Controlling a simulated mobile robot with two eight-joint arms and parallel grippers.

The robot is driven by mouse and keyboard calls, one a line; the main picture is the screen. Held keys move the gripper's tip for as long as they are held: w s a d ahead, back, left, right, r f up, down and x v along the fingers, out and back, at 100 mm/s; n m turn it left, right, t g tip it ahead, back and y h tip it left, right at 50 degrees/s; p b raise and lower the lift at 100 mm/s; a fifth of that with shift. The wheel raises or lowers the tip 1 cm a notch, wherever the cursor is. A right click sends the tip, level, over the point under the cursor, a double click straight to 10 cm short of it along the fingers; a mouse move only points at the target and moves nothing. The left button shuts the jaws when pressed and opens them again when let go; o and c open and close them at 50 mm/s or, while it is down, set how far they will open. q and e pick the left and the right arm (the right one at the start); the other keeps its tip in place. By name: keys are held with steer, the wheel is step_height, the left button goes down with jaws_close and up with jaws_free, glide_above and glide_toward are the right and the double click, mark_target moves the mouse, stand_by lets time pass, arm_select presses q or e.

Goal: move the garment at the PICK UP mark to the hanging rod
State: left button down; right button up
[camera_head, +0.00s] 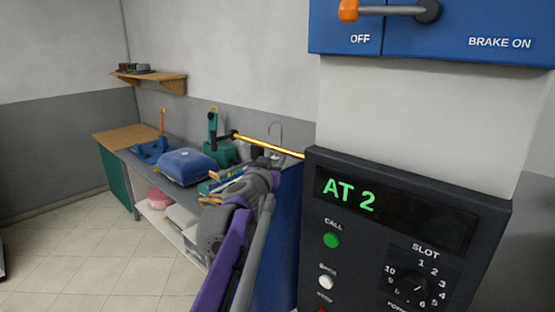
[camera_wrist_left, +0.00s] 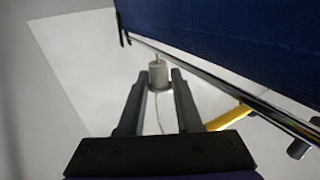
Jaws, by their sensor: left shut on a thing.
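My left gripper (camera_head: 274,160) is at the end of my purple and grey arm, over the back part of the work table. In the left wrist view, its two fingers (camera_wrist_left: 158,84) are closed on a small pale grey cylinder (camera_wrist_left: 158,74) with a short stem on top. A thin pale line runs down from the cylinder. A thin grey hook (camera_head: 275,129) stands near the gripper in the head view. A yellow bar (camera_head: 262,144) runs behind the gripper; I cannot tell whether it is the hanging rod. I cannot make out a garment or the PICK UP mark. My right gripper is out of view.
A dark control panel (camera_head: 405,230) reading "AT 2" fills the right, under a blue brake box (camera_head: 450,35). The wrist view shows a metal rail (camera_wrist_left: 225,82) beside dark blue cloth-like material (camera_wrist_left: 235,40).

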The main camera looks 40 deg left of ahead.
arm_select(q)
steer(key=shift+s+a, duration=0.2)
steer(key=shift+s, duration=2.15)
steer(key=shift+f, duration=1.55)
steer(key=shift+f, duration=0.25)
steer(key=c, duration=0.5)
jaws_free()
